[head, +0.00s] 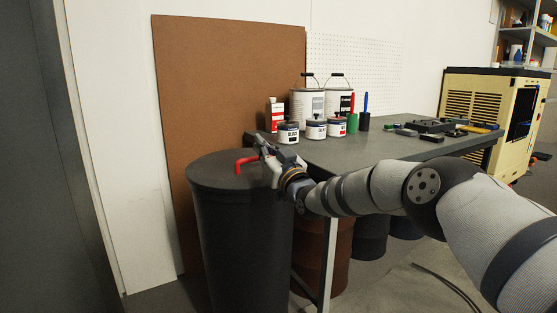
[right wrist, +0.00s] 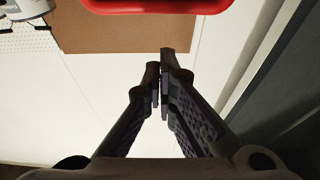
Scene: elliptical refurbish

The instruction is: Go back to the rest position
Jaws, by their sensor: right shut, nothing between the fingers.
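My right gripper (head: 262,146) reaches in from the right and is over the right part of the black bin's lid (head: 214,175). In the right wrist view its two fingers (right wrist: 163,82) are closed together with nothing between them. A red bent handle (head: 244,163) shows just left of the gripper, above the lid. In the right wrist view a red bar (right wrist: 155,5) crosses the top edge, apart from the fingertips. I cannot tell in the head view whether the gripper touches the handle. My left gripper is not in view.
A dark table (head: 360,152) right of the bin holds paint cans (head: 307,104), small jars (head: 288,132), and tools (head: 430,127). A brown board (head: 225,85) leans on the wall behind the bin. A yellow cabinet (head: 478,92) stands at the right. Brown and dark drums are under the table.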

